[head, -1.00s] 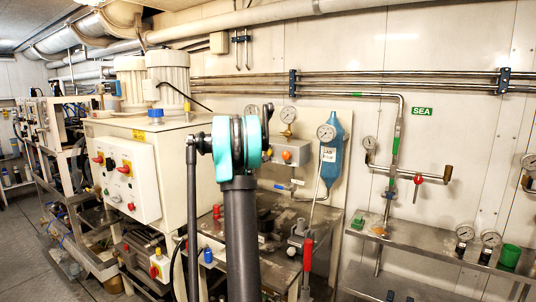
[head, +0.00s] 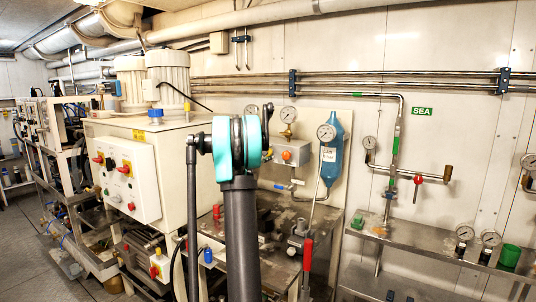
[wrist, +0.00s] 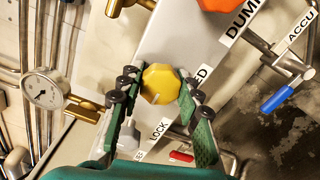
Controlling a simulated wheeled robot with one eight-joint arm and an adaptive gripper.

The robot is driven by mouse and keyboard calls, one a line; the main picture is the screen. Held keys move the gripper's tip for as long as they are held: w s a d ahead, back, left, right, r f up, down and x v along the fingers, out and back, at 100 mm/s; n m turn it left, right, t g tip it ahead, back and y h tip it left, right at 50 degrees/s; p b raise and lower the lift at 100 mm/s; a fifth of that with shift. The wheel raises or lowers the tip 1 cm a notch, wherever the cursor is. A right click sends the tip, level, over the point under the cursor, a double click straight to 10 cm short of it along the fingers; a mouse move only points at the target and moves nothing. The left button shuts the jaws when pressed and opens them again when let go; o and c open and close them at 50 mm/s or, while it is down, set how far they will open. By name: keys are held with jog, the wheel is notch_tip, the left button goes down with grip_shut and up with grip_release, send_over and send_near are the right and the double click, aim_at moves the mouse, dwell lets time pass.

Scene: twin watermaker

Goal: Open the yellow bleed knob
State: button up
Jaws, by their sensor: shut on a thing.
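The yellow bleed knob (wrist: 161,84) is a faceted yellow knob near the middle of the wrist view, on a light grey panel. My gripper (wrist: 157,86) has one finger on each side of it and is shut on it. A label ending in "ED" lies just right of the knob, partly hidden by the right finger. In the head view my arm stands in front of the machine, and the knob and fingertips cannot be made out.
In the wrist view, a pressure gauge (wrist: 43,90) with a brass fitting is at left. An orange-red knob (wrist: 221,3) is at the top edge. A blue-handled lever (wrist: 279,98) is at right and a red handle (wrist: 181,156) below. A steel shelf (head: 425,251) is right in the head view.

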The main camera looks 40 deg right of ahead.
jog(key=o, duration=1.2)
jog(key=v, duration=1.2)
jog(key=s+a+f+m+g+y, duration=0.1)
jog(key=s+a+f+y, duration=0.4)
jog(key=s+a+f, duration=0.5)
jog(key=s+a+f+m+g+y, duration=0.1)
jog(key=s+a+f+m+y, duration=0.3)
jog(key=s+a+f, duration=0.7)
jog(key=s+a+f+m+y, duration=0.2)
jog(key=s+a+f+y, duration=0.5)
jog(key=s+a, duration=0.8)
jog(key=shift+a+f+m+g+y, duration=0.15)
jog(key=shift+a+f+g, duration=0.05)
jog(key=shift+a+f, duration=0.7)
jog(key=shift+a+f+m+g+y, duration=0.2)
jog(key=shift+a+f, duration=0.55)
jog(key=shift+a, duration=0.35)
